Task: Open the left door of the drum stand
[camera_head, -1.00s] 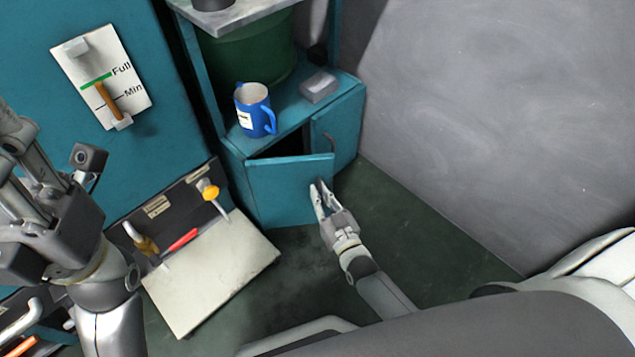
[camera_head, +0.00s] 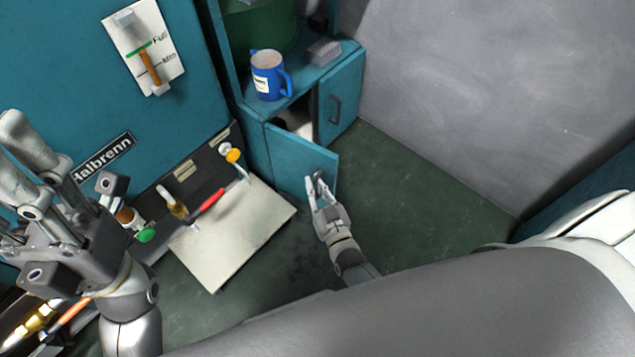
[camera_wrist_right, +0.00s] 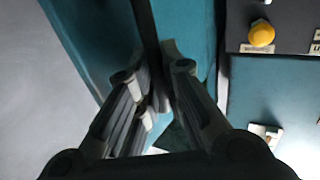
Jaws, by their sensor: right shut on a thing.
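The drum stand (camera_head: 262,150) is a teal cabinet at the top middle of the head view. Its left door (camera_head: 297,160) is swung partly open, with the inside showing behind it. The right door (camera_head: 341,98), with a dark handle, looks closed. My right gripper (camera_head: 315,182) is at the left door's free side, shut on its handle; the fingers hide most of the handle in the head view. In the right wrist view the fingers (camera_wrist_right: 157,85) close around a dark bar (camera_wrist_right: 148,30). My left gripper (camera_head: 30,195) is raised at the left, its fingers spread and empty.
A blue mug (camera_head: 268,76) and a grey box (camera_head: 324,51) stand on the drum stand's top, beside the green drum (camera_head: 262,25). Green floor (camera_head: 410,205) is free to the right.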

